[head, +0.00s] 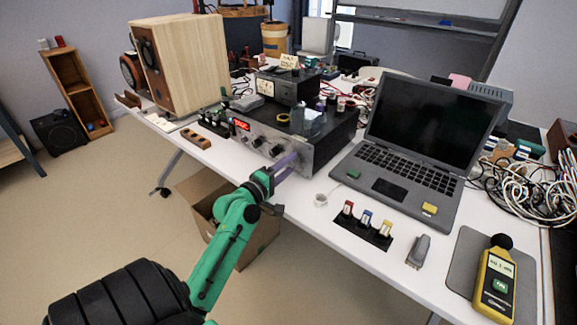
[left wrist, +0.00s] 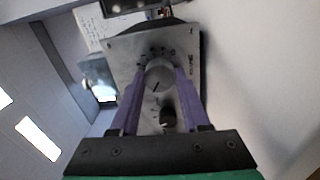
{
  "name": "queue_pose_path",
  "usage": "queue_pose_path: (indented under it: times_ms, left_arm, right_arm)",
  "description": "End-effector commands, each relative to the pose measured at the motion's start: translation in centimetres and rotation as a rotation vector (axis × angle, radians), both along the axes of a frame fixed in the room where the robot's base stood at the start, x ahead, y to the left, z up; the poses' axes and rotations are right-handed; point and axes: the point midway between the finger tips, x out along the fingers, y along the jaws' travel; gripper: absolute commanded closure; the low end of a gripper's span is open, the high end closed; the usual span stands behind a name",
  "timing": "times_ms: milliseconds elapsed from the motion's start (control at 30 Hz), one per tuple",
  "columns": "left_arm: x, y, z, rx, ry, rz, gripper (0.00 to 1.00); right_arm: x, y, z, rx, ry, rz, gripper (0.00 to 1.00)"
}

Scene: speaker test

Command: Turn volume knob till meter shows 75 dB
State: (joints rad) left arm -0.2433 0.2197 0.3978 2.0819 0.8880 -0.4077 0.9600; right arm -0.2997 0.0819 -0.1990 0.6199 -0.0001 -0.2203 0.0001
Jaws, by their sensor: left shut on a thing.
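The volume knob (left wrist: 160,77) is a silver round knob with a dark pointer line, on a grey panel with a printed scale. My left gripper (left wrist: 160,85) has its purple fingers shut on the knob's two sides. In the head view my left gripper (head: 290,162) reaches the right end of the amplifier's (head: 318,150) front and hides the knob. The yellow sound meter (head: 496,282) lies on a grey mat (head: 462,262) at the table's right; its display digits are too small to read surely. My right gripper is out of view.
A laptop (head: 388,190) stands right of the amplifier. A wooden speaker (head: 190,65) stands at the back left. Colored plugs on a black holder (head: 362,228) and a grey adapter (head: 419,250) lie near the front edge. A cardboard box (head: 262,238) is under the table.

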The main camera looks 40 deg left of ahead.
Motion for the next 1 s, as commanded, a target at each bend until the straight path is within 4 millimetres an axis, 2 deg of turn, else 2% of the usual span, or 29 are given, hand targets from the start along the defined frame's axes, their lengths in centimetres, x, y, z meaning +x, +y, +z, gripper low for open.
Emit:
queue_pose_path:
  times_ms: [600,1000]
  left_arm:
    - [0.0,-0.1,0.1,0.572,0.017,-0.004,1.0]
    - [0.0,-0.1,0.0,0.813,0.022,-0.003,1.0]
  right_arm:
    - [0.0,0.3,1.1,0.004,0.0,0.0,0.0]
    - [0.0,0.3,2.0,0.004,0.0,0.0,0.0]
